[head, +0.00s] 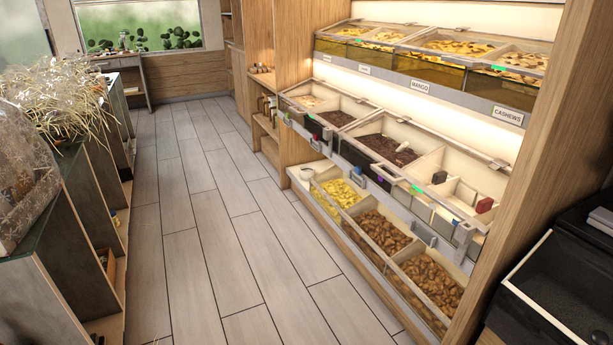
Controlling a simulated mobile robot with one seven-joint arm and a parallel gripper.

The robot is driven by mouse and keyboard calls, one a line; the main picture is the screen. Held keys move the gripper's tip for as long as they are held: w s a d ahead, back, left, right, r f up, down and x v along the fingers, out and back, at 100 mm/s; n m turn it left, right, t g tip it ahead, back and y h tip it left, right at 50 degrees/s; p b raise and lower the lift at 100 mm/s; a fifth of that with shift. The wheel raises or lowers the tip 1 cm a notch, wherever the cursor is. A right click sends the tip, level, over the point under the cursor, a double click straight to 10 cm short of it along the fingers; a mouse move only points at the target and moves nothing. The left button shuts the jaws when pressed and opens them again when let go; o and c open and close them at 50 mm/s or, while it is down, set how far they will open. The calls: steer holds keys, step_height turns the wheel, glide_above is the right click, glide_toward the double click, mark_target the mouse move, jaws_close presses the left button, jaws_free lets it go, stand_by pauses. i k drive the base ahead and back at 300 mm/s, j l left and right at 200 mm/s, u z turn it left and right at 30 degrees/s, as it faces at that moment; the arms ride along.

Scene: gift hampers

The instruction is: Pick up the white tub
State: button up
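A small white rounded container (307,173), which looks like the white tub, sits at the far left end of the lowest tier of the bulk-food shelf (352,232). It is beside a bin of yellow pieces (341,192). It is small in the picture, so its lid and exact shape cannot be told. My gripper is not in view.
Bins of brown pieces (383,232) fill the lowest tier at right. A dark glass-topped counter (86,205) with a dried plant (55,95) stands at left. The grey plank floor (200,240) between is clear. A black unit (560,290) stands at lower right.

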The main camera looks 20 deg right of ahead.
mark_target(307, 173)
steer(key=i+z, duration=0.15)
steer(key=i, duration=2.25)
steer(key=i+z, duration=0.15)
steer(key=i, duration=0.45)
steer(key=i+j+z, duration=0.15)
steer(key=i, duration=0.5)
steer(key=i+j+z, duration=0.2)
steer(key=i+z, duration=0.15)
steer(key=i+j+z, duration=0.35)
steer(key=i, duration=0.15)
steer(key=i+z, duration=0.1)
steer(key=i, duration=0.35)
steer(key=i+l, duration=0.15)
steer(key=i, duration=0.2)
steer(key=i+l, duration=0.2)
steer(key=i, duration=0.1)
